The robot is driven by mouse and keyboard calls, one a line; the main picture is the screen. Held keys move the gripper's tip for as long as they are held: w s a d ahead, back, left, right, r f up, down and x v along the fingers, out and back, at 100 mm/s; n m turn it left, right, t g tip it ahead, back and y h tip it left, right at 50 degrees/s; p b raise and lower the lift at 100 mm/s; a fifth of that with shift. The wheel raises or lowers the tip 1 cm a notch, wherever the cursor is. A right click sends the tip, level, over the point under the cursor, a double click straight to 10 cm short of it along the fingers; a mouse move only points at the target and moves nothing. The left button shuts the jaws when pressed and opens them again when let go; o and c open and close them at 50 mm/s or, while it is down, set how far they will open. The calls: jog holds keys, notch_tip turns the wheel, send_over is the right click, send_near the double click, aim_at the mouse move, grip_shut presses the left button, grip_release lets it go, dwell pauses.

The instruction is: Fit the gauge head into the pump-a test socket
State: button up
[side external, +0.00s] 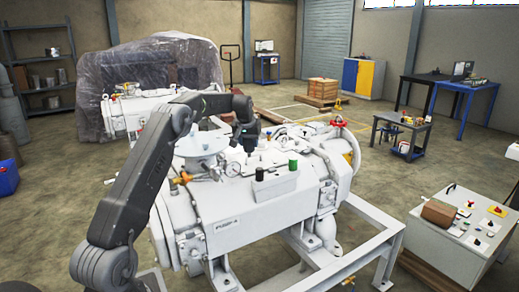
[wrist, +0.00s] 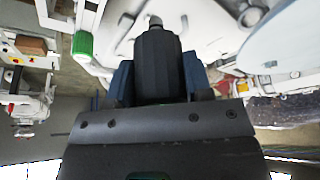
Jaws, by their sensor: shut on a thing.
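My gripper (wrist: 158,72) is shut on the gauge head (wrist: 158,62), a dark ribbed cylinder with a pale grey tip (wrist: 155,21) pointing to the top of the wrist view. The blue-grey fingers sit on both sides of it. In the side external view my gripper (side external: 247,138) is above the top of the white pump-a (side external: 265,212), and the gauge head cannot be made out there. I cannot tell which fitting on the pump top is the test socket, or whether the tip touches anything.
A red handle (side external: 338,121) is at the far right end.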

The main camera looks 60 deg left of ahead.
jog(key=s+r, duration=0.5)
jog(key=s, duration=0.3)
send_over(216, 172)
jog(key=a, duration=0.1)
jog(key=shift+w+a+f, duration=0.1)
jog(key=shift+f, duration=1.25)
jog(key=shift+w+a+f, duration=0.1)
jog(key=shift+f, duration=1.2)
jog(key=shift+f, duration=0.55)
jog(key=o, duration=1)
